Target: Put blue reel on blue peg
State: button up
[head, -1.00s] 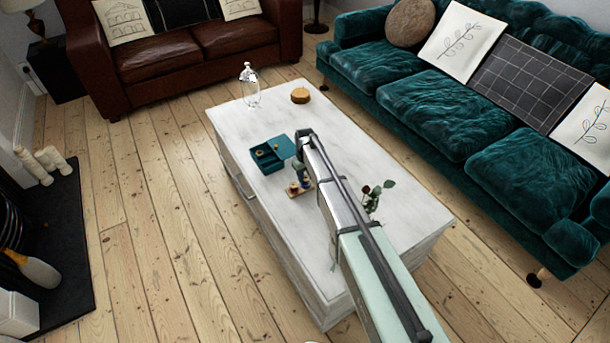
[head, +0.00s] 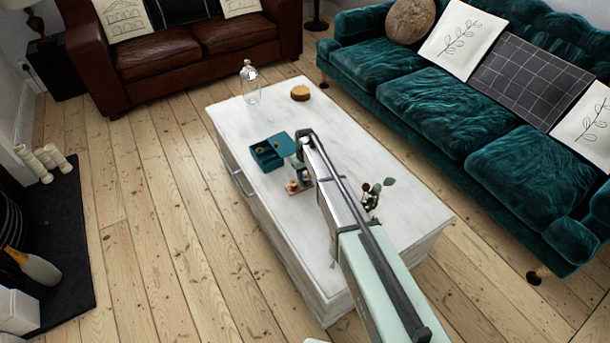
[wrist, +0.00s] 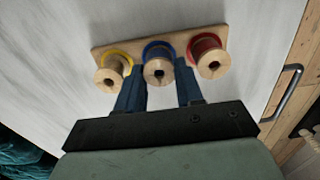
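A wooden board carries three reels in a row, and the wrist view shows the board (wrist: 130,47) from above. The blue reel (wrist: 157,73) is the middle one, pale wood with a blue ring behind its end. It stands in line with the others at the board's middle place; the blue peg itself is hidden by it. My gripper (wrist: 160,72) has one dark blue finger on each side of this reel, closed in to about its width. In the head view my gripper (head: 303,172) is low over the board (head: 293,194), hiding part of it.
The yellow-ringed reel (wrist: 109,74) and red-ringed reel (wrist: 211,64) stand close beside my fingers. On the white table (head: 300,240) are a teal box (head: 266,158), a glass cloche (head: 250,85), a wooden piece (head: 300,93) and a leafy sprig (head: 374,194). The table's near right is clear.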

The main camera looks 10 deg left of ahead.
jog(key=o, duration=0.5)
jog(key=shift+c, duration=0.2)
notch_tip(320, 180, up, 7)
dwell(0.9)
dwell(0.6)
